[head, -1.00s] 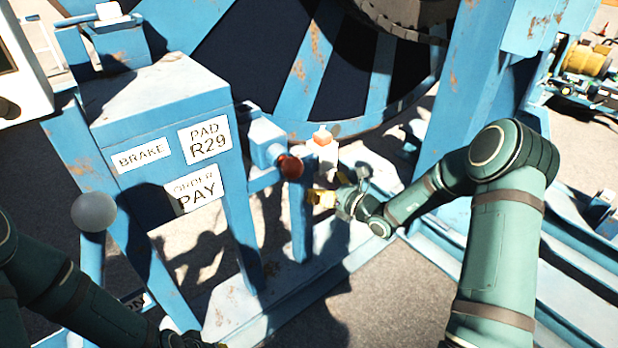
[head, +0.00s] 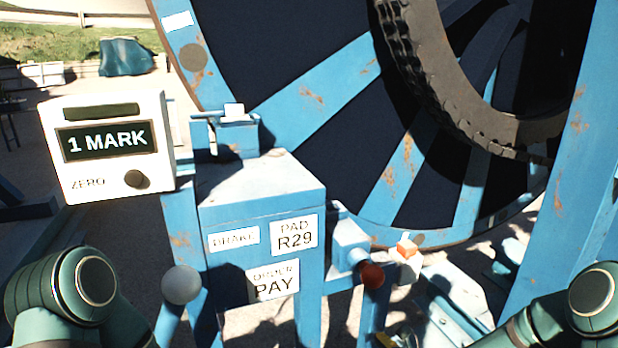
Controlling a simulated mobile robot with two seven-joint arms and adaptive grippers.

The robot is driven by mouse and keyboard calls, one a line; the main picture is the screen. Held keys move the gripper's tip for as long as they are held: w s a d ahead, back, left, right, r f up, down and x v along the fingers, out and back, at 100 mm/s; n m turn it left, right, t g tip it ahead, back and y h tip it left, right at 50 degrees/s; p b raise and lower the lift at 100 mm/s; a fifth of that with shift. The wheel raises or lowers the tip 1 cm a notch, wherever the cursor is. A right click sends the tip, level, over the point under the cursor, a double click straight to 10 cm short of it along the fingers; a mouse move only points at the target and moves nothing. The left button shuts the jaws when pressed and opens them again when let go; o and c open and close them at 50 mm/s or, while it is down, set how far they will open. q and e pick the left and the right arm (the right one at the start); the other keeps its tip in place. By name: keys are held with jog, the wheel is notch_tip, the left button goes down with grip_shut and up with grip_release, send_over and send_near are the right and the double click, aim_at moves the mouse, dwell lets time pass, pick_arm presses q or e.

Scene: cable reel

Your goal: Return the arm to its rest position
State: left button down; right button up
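My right arm (head: 545,322) shows at the lower right corner. Part of my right gripper (head: 392,338), with a yellowish tip, shows at the bottom edge below the red knob. It is cut off, and I cannot tell whether it is open or shut. My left arm (head: 75,295) shows at the lower left corner, and its gripper is out of the frame.
A blue stand (head: 262,190) with BRAKE, PAD R29 and ORDER PAY labels is in the middle. A red knob (head: 371,275), grey ball (head: 181,284) and orange-topped block (head: 407,247) are near it. A display box (head: 108,147) reads 1 MARK. The large reel (head: 320,95) stands behind.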

jog(key=s+a+f+n+g+h, duration=0.2)
jog(key=s+f+n+h, duration=0.2)
jog(key=s+n, duration=0.5)
jog(key=s+a+f+n+g+h, duration=0.2)
jog(key=s+f+n, duration=0.5)
jog(key=n, duration=0.7)
jog(key=s+g+h, duration=0.1)
jog(key=s+h, duration=0.1)
jog(key=shift+s+a+f+g, duration=0.25)
jog(key=shift+s+g, duration=0.05)
